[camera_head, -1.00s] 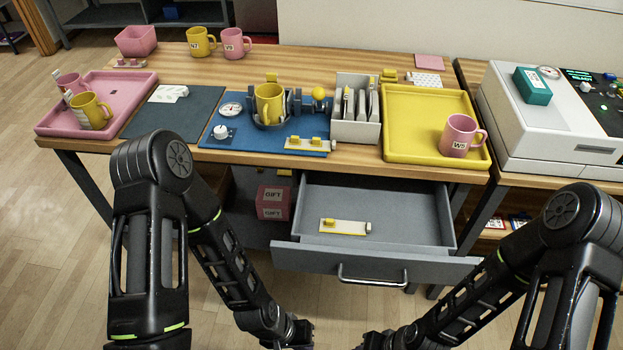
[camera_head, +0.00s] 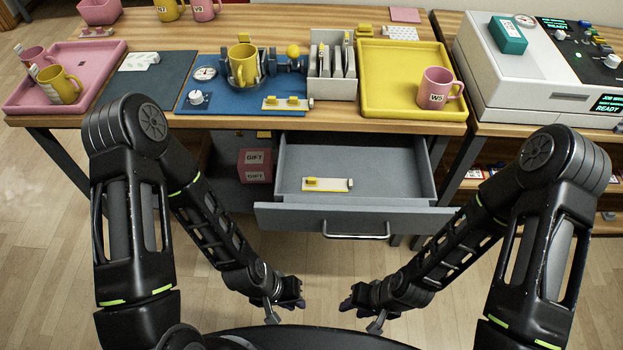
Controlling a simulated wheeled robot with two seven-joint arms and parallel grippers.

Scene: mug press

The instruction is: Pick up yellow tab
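Several yellow tabs show. One yellow tab (camera_head: 312,183) lies on a white strip (camera_head: 338,185) inside the open drawer. Two more yellow tabs (camera_head: 281,101) sit on a white plate at the front of the blue mat (camera_head: 225,102). Another yellow tab (camera_head: 366,29) is at the back of the table, behind the yellow tray. My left gripper (camera_head: 290,296) and my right gripper (camera_head: 357,300) hang low in front of the drawer, apart from every tab. Both look empty; their finger gap is too small to make out.
The grey drawer (camera_head: 425,190) sticks out between the grippers and the table. On the table stand a yellow mug (camera_head: 242,64) in a fixture, a grey rack (camera_head: 322,88), a yellow tray (camera_head: 374,103) with a pink mug (camera_head: 434,88), and a pink tray (camera_head: 28,108). A white machine (camera_head: 490,75) stands right.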

